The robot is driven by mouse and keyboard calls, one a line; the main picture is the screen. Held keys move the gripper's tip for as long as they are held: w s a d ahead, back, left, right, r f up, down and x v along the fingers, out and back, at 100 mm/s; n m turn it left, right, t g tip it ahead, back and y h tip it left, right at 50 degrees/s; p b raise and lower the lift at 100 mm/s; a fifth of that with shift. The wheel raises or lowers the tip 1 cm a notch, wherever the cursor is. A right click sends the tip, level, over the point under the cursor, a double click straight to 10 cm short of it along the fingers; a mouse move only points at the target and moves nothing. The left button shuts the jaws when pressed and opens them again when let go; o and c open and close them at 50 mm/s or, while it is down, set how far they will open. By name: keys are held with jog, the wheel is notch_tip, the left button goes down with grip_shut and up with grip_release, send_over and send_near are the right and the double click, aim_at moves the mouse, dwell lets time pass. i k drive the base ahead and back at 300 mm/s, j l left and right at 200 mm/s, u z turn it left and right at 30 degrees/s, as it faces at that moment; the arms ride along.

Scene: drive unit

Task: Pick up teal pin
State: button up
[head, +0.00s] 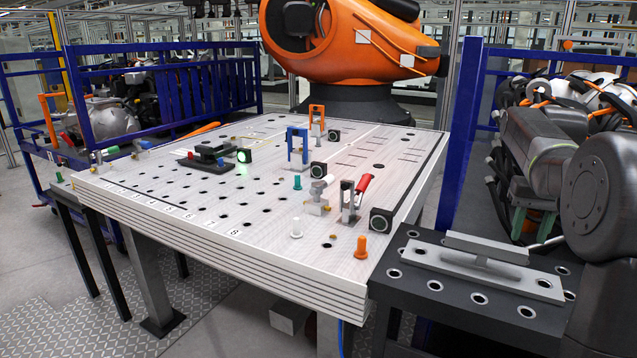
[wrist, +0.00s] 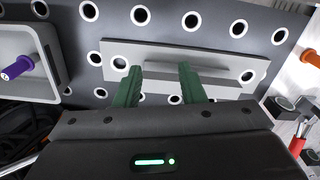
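The teal pin (head: 297,182) stands upright on the light perforated table (head: 150,190), left of the small brass-and-grey fixture (head: 318,198). It is not seen in the wrist view. My gripper (head: 527,228) is at the right in the head view, well away from the teal pin, with its green fingers pointing down. In the wrist view my gripper (wrist: 160,78) has its two fingers apart with nothing held between them. They are over a grey plate with a raised bar (wrist: 190,62).
A white pin (head: 296,228) and an orange pin (head: 361,247) stand near the table's front. A red-handled clamp (head: 355,195), a black block (head: 381,222) and a blue arch (head: 297,146) stand nearby. A purple pin (wrist: 18,68) sits left in the wrist view.

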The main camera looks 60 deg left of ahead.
aim_at(297, 186)
jog(key=k+j, duration=0.15)
jog(key=j, duration=0.2)
jog(key=k+j, duration=0.1)
jog(key=j, duration=0.3)
jog(key=k+j, duration=0.15)
jog(key=j, duration=0.2)
jog(key=k+j, duration=0.1)
jog(key=j, duration=0.3)
jog(key=k+j, duration=0.15)
jog(key=j, duration=0.2)
jog(key=k+j, duration=0.1)
jog(key=j, duration=0.3)
jog(key=i+j, duration=0.1)
jog(key=j, duration=0.95)
jog(key=i+j, duration=0.15)
jog(key=j, duration=0.35)
